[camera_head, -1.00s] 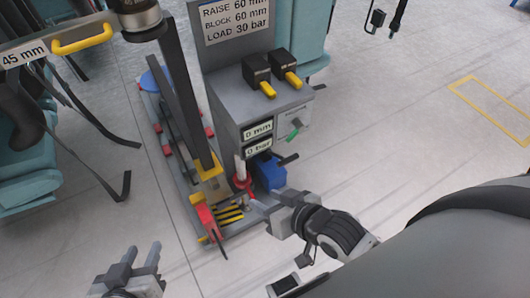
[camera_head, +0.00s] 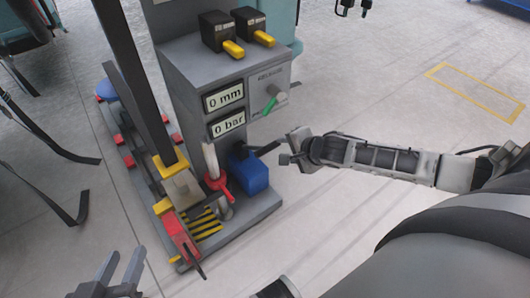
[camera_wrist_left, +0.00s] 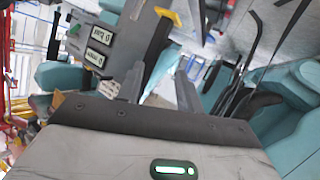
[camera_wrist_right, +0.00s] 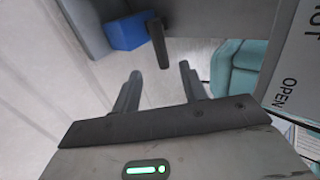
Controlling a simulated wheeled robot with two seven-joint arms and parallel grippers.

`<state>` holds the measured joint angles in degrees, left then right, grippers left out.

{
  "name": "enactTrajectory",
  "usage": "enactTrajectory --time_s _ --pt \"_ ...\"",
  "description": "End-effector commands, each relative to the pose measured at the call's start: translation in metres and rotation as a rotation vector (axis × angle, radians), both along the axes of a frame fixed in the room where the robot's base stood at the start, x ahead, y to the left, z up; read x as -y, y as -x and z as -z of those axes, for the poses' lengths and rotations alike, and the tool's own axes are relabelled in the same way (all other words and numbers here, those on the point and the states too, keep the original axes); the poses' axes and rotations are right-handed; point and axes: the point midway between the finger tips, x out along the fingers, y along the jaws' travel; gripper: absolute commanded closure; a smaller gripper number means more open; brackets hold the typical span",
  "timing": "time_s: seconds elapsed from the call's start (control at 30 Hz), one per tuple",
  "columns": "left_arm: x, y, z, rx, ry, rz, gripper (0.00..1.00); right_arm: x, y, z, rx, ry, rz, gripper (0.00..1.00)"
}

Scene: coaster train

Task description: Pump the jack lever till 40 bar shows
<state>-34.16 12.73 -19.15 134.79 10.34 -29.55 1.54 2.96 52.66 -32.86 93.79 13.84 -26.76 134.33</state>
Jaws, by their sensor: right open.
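The grey jack stand (camera_head: 190,75) carries two displays, reading 0 mm (camera_head: 223,96) and 0 bar (camera_head: 228,124). At its foot is a blue pump block (camera_head: 250,172) with a black lever (camera_head: 265,149) sticking out to the right. My right gripper (camera_head: 284,158) is open and empty just beside the lever's free end. In the right wrist view the lever (camera_wrist_right: 158,42) stands just beyond the spread fingers (camera_wrist_right: 160,88), apart from them, with the blue block (camera_wrist_right: 128,32) behind. My left gripper (camera_head: 122,268) is open and empty at the lower left, away from the stand.
A green-handled valve (camera_head: 271,104) sits above the lever. Two black boxes with yellow handles (camera_head: 234,48) top the stand. A red-collared post (camera_head: 214,180) and a red part (camera_head: 178,238) stand on the base.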

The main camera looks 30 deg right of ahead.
Motion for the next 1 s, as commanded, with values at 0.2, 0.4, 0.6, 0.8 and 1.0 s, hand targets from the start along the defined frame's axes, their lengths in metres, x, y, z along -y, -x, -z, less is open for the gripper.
enactTrajectory --time_s 0.2,0.4,0.6,0.8,1.0 --pt "0.006 -0.001 -0.004 0.055 0.088 0.003 0.64 -0.003 -0.035 0.034 0.004 0.001 0.0 0.57" --pt "0.013 -0.004 -0.01 0.072 0.207 0.007 0.64 -0.005 -0.066 0.061 0.004 0.003 0.0 0.57" --pt "0.018 -0.004 -0.017 0.089 0.311 0.015 0.64 -0.008 -0.091 0.082 0.003 0.002 -0.002 0.57" --pt "0.02 -0.004 -0.023 0.095 0.365 0.021 0.64 -0.009 -0.102 0.091 0.001 0.001 -0.001 0.57" --pt "0.02 -0.004 -0.025 0.096 0.375 0.022 0.64 -0.009 -0.104 0.091 0.001 0.002 -0.003 0.57"
